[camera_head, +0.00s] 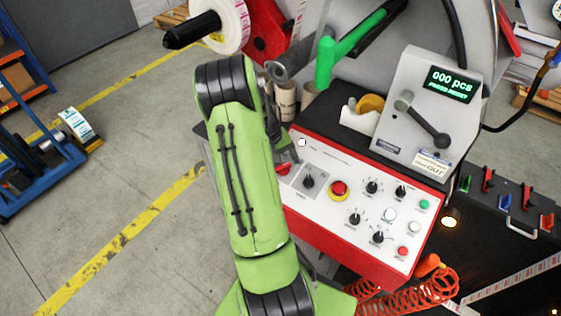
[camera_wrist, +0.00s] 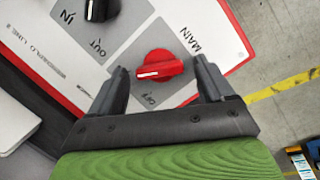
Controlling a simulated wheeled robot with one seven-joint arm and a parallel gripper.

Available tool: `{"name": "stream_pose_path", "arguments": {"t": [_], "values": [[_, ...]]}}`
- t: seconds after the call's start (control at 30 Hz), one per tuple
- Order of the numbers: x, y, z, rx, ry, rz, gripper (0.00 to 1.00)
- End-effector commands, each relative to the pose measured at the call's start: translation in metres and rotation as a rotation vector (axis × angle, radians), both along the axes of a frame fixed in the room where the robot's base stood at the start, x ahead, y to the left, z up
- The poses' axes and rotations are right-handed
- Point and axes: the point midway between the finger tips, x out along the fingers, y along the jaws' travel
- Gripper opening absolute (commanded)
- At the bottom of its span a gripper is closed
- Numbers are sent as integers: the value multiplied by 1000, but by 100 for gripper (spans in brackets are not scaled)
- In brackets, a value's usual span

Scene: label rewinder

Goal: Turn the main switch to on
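The red main switch (camera_wrist: 160,66) sits on a grey label field marked MAIN on the white panel. Its white pointer line points left in the wrist view. My gripper (camera_wrist: 162,78) is open, with one finger on each side of the switch; I see gaps between the fingers and the knob, and cannot tell the height above the panel. In the head view the red switch (camera_head: 284,169) shows at the panel's left edge, partly hidden by my green arm, which also mostly hides the gripper.
A black IN/OUT selector (camera_wrist: 101,8) is beside the switch; it also shows in the head view (camera_head: 308,181). A red emergency stop (camera_head: 339,188), several black knobs and buttons lie farther right. The display box (camera_head: 430,100) stands behind.

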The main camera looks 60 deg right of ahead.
Motion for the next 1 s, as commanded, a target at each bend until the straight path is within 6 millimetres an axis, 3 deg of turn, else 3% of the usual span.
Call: {"name": "stream_pose_path", "arguments": {"t": [0.23, 0.33, 0.8, 1.0], "values": [[0, 0, 1, 0, 0, 2, 81], [3, 1, 11, -1, -1, 2, 81], [32, 14, 132, -2, -3, 4, 81], [37, 16, 152, 0, 0, 1, 81]]}}
